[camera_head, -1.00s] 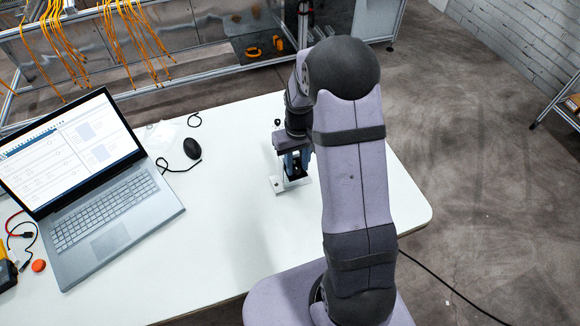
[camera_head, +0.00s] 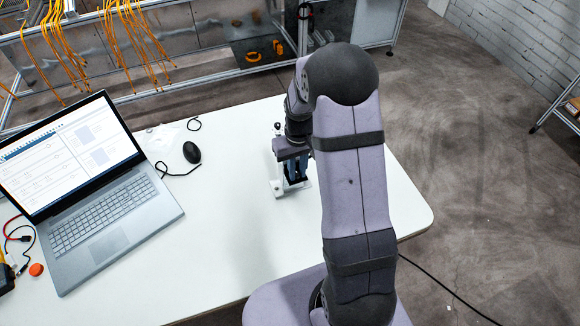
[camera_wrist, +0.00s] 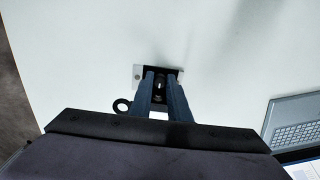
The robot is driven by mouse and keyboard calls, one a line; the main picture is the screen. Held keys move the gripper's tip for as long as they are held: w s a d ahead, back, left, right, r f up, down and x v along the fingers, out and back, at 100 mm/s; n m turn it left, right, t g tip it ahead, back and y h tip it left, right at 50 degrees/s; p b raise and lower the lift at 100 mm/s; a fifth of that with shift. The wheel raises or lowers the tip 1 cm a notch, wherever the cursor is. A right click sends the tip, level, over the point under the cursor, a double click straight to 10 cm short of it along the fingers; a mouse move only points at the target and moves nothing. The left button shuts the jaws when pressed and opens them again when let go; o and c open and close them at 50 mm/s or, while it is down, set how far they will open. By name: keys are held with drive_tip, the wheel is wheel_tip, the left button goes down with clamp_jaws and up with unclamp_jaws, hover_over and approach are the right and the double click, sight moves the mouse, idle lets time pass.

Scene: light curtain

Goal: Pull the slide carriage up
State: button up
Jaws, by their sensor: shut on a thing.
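The slide unit stands on the white table, with a pale upright and base plate (camera_head: 278,188) and a dark knob at its top. My gripper (camera_head: 297,178) is low over the base, at the upright's right side. In the wrist view the base plate (camera_wrist: 138,72) shows beyond the fingertips, and a dark ring shows left of the fingers. My gripper (camera_wrist: 161,76) is shut on the small slide carriage (camera_wrist: 160,86), which sits between its two blue-grey fingers. Most of the carriage is hidden by the fingers and arm, so its exact height on the upright is unclear.
An open laptop (camera_head: 115,215) is at the left, with a black mouse (camera_head: 191,152) and its cable between it and the slide unit. The table (camera_head: 225,225) is clear in front of the slide unit.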

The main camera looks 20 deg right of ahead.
drive_tip(key=shift+w+r+p, duration=0.15)
drive_tip(key=shift+r+p, duration=1.45)
drive_tip(key=shift+r, duration=0.4)
idle(1.0)
drive_tip(key=o, duration=0.7)
drive_tip(key=shift+o, duration=0.2)
drive_tip(key=shift+r, duration=0.15)
drive_tip(key=shift+r+p, duration=2.1)
drive_tip(key=shift+r, duration=0.2)
